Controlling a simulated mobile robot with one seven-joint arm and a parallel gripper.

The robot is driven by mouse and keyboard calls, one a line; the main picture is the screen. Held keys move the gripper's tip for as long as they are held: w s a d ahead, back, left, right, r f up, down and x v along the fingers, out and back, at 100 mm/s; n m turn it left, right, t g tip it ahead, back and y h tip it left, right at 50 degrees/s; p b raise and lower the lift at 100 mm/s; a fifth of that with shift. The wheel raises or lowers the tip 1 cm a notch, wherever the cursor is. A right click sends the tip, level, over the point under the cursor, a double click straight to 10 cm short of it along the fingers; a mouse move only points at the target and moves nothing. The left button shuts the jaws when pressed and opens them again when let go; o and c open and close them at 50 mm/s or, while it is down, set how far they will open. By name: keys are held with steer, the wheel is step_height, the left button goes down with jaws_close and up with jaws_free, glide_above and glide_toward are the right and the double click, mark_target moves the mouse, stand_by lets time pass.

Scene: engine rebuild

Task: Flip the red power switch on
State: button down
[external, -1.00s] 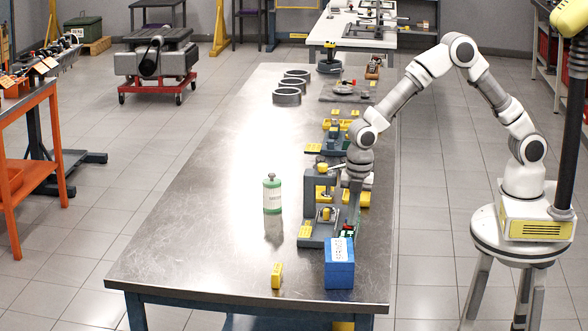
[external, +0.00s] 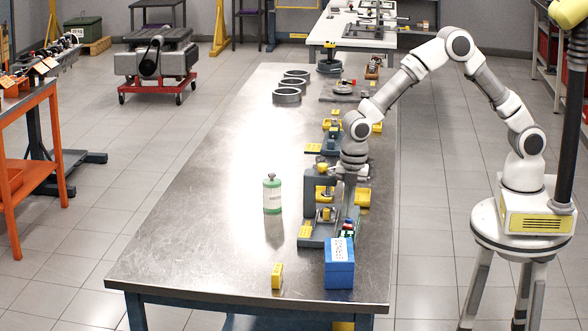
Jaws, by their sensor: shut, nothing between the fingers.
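A small part with red, green and white spots (external: 348,228) shows just behind the blue box, at the right side of a grey fixture (external: 313,240). The red spot may be the power switch, but it is too small to tell its position. My gripper (external: 348,207) points down just above and behind this part. It is shut and empty. I cannot tell whether its tips touch anything.
A blue box (external: 339,270) stands at the near right of the steel table (external: 190,235). A green-and-white canister (external: 272,194) and a yellow block (external: 277,276) stand to the left. Several grey rings (external: 287,95) lie farther back. The table's left half is clear.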

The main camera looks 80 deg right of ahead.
mark_target(351, 225)
step_height(351, 225, up, 12)
steer(key=s, duration=0.1)
steer(key=shift+r, duration=0.1)
stand_by(0.4)
steer(key=s+d+r+m+t, duration=0.3)
steer(key=s+d+r+m, duration=0.65)
steer(key=s+r, duration=0.2)
steer(key=s+d+m+t, duration=0.1)
steer(key=s+d+m, duration=0.2)
steer(key=s, duration=0.4)
steer(key=s+d+m, duration=0.4)
steer(key=s+m, duration=0.1)
steer(key=s, duration=0.3)
steer(key=shift+s+t, duration=0.3)
steer(key=shift+t, duration=0.1)
